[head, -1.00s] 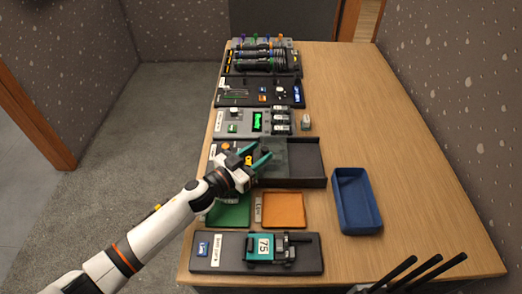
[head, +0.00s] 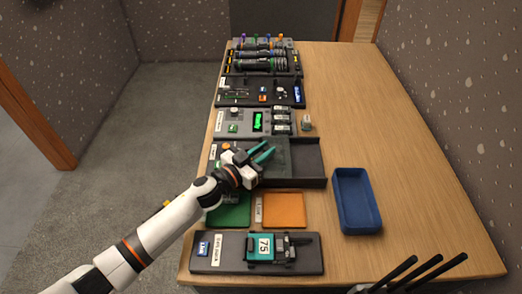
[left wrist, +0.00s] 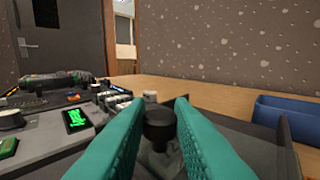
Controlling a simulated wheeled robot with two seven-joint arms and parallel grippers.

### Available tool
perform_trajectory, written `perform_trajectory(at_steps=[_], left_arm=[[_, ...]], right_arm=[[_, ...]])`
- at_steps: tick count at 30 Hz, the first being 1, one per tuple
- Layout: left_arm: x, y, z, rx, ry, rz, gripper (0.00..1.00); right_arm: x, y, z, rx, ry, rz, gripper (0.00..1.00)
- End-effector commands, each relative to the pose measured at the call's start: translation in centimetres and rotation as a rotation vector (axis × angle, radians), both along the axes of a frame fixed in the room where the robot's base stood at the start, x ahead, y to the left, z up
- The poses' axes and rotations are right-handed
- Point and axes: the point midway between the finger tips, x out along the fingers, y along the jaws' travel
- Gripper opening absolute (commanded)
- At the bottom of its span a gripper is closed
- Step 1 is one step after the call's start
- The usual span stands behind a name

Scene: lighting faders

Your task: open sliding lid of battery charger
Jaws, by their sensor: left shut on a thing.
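The charger is a dark tray-like box (head: 309,165) in the middle of the table's left side. A see-through grey lid (head: 282,150) covers its middle part, and the right part looks open and empty. My left gripper (head: 266,151) is over the lid, its green fingers closed in around a black knob. In the left wrist view the black knob (left wrist: 159,122) stands upright between the two fingertips. The fingers hide its sides and part of the lid.
A blue bin (head: 356,200) stands right of the box. An orange pad (head: 284,210) and a green pad (head: 230,214) lie in front. A dark board with a teal part marked 75 (head: 264,247) is nearest. More device boards stand behind. The table's right side is clear.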

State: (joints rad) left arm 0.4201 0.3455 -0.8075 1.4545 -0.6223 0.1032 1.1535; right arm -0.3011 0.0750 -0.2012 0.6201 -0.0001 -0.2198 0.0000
Motion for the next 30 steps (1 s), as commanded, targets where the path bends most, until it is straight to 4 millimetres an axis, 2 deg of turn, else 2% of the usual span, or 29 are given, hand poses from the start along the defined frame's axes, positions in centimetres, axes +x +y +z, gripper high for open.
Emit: perform_trajectory(at_steps=[3, 6, 16, 17, 21, 30], left_arm=[[0.0, -2.4, 0.1, -0.006, 0.004, -0.001, 0.0], [0.0, -3.8, 0.1, -0.004, 0.002, -0.002, 0.0], [0.0, -4.2, 0.0, 0.0, 0.001, 0.0, 0.0], [0.0, -4.2, 0.0, 0.0, 0.001, 0.0, 0.22], [0.0, -4.2, 0.0, 0.0, 0.001, -0.001, 0.43], [-0.2, -4.1, 0.0, -0.001, 0.001, 0.0, 0.43]], right_arm=[[0.0, 0.0, 0.3, 0.0, 0.0, 0.001, 0.0], [0.0, 0.0, 0.4, 0.0, 0.001, 0.001, 0.0], [0.0, -0.3, 0.4, -0.003, 0.0, 0.001, 0.0], [0.0, -0.3, 0.4, -0.003, 0.001, 0.001, 0.0], [0.0, -0.4, 0.4, -0.005, 0.001, 0.002, 0.0], [0.0, -0.6, 0.4, -0.007, 0.0, 0.0, 0.0]])
